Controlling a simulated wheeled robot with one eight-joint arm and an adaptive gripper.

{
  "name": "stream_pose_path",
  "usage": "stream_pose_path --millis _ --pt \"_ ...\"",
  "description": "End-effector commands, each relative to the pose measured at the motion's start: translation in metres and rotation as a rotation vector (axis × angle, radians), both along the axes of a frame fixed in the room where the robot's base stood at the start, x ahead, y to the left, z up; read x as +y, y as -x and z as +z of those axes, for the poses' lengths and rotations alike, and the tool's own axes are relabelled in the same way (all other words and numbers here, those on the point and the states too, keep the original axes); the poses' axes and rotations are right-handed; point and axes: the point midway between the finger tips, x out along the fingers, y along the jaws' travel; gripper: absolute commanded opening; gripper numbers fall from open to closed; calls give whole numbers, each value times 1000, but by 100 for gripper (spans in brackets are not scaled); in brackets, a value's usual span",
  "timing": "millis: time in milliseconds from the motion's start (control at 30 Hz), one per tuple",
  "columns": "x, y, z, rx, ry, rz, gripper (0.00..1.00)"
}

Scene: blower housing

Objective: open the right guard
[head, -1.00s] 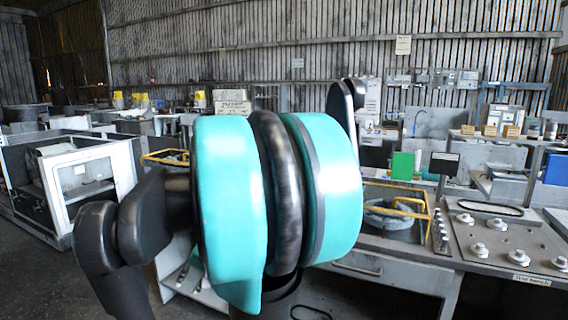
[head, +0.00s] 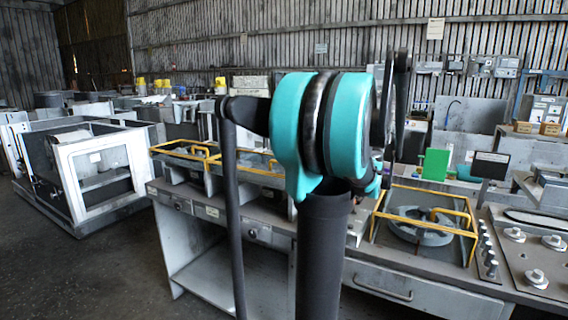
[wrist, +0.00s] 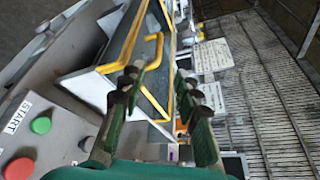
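The right guard (head: 472,222) is a yellow-edged frame with a yellow handle over a bay holding a grey ring-shaped part (head: 418,228), on the bench right of my arm in the head view. It appears to lie flat. In the wrist view, my gripper (wrist: 159,82) has two dark fingers apart, with nothing visible between them. A yellow-edged guard with a bent yellow handle (wrist: 153,50) shows just beyond the fingertips; I cannot tell which guard it is or whether a finger touches it. In the head view my arm hides the fingers.
Other yellow-framed guards (head: 185,147) stand left of my arm. A control panel with a green button (wrist: 41,125) and red button (wrist: 19,168) is close at left in the wrist view. A panel with several knobs (head: 537,278) is at right. Floor is clear at front left.

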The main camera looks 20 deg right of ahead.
Motion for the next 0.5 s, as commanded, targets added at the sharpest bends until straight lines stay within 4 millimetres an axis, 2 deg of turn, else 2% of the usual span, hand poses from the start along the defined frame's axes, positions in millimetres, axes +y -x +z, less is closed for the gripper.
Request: stream_pose_path --millis 500 --pt "34 -95 -23 1 2 5 32"
